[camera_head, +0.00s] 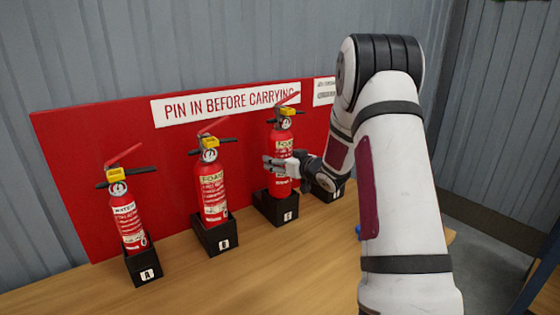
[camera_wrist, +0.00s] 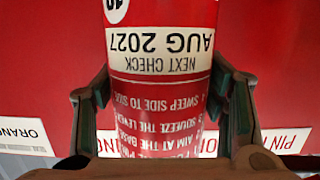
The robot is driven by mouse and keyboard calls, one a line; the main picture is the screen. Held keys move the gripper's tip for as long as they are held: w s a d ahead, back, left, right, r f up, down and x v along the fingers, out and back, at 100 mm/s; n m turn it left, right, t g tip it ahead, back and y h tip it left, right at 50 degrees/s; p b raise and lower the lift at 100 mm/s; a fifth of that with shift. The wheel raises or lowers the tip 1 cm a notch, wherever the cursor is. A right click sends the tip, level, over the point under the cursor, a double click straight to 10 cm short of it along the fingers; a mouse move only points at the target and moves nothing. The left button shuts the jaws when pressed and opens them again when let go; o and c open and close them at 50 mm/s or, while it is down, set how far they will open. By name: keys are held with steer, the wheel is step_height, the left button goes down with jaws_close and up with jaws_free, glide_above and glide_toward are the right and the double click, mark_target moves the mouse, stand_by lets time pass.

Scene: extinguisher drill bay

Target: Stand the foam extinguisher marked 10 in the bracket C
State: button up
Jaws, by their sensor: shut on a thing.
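The foam extinguisher marked 10 (camera_head: 281,146) is red, with a yellow piece and a gauge under its red lever. It stands upright, its base down at the third black bracket from the left, which looks to be bracket C (camera_head: 283,212). I cannot tell if it rests on the bracket's floor. My gripper (camera_head: 283,166) is shut around its body from the right. In the wrist view the extinguisher (camera_wrist: 160,55) shows upside down, with a partly cropped 10 and "NEXT CHECK AUG 2027". My gripper's fingers (camera_wrist: 164,98) are on both sides of it.
A water extinguisher (camera_head: 128,219) stands in bracket A (camera_head: 145,268). Another foam extinguisher (camera_head: 212,190) stands in the second bracket (camera_head: 215,238). A fourth bracket (camera_head: 328,190) is partly hidden behind my arm. A red board (camera_head: 80,170) stands behind them. The wooden bench (camera_head: 225,285) is clear in front.

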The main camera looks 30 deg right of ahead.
steer(key=shift+w+f+b, duration=0.1)
steer(key=shift+f+b, duration=0.85)
steer(key=shift+f, duration=0.55)
stand_by(1.2)
stand_by(0.4)
steer(key=o, duration=1.9)
steer(key=shift+f, duration=0.1)
steer(key=shift+s+f, duration=0.25)
steer(key=shift+f, duration=0.15)
steer(key=s+r, duration=0.3)
steer(key=s, duration=0.8)
steer(key=shift+s+d, duration=0.2)
steer(key=shift+s, duration=0.05)
steer(key=shift+r, duration=0.1)
